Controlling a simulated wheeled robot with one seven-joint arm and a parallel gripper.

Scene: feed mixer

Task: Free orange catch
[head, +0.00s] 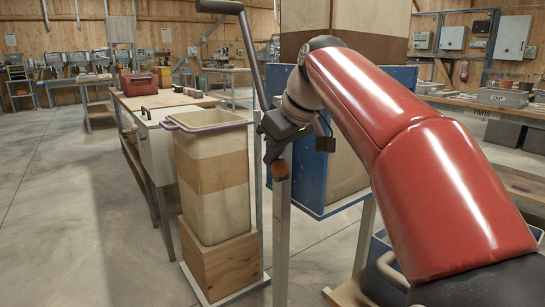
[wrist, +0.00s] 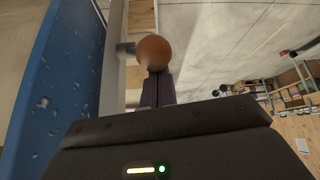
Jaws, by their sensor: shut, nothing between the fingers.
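The orange catch is a round orange knob (head: 280,169) on a grey upright post (head: 281,235), beside the blue-framed mixer panel. In the wrist view the orange knob (wrist: 154,51) sits straight beyond my fingertips and overlaps their ends; a short dark stub shows on its left side. My gripper (head: 272,155) is above and against or very near the knob in the head view. Its dark fingers (wrist: 157,90) are together with nothing between them. Whether they touch the knob I cannot tell.
A blue panel (wrist: 60,80) stands close on the left in the wrist view. A long dark lever (head: 252,60) rises beside my gripper. A tall bin (head: 212,185) stands on a wooden block (head: 220,262) to the left. Open floor (head: 70,210) lies farther left.

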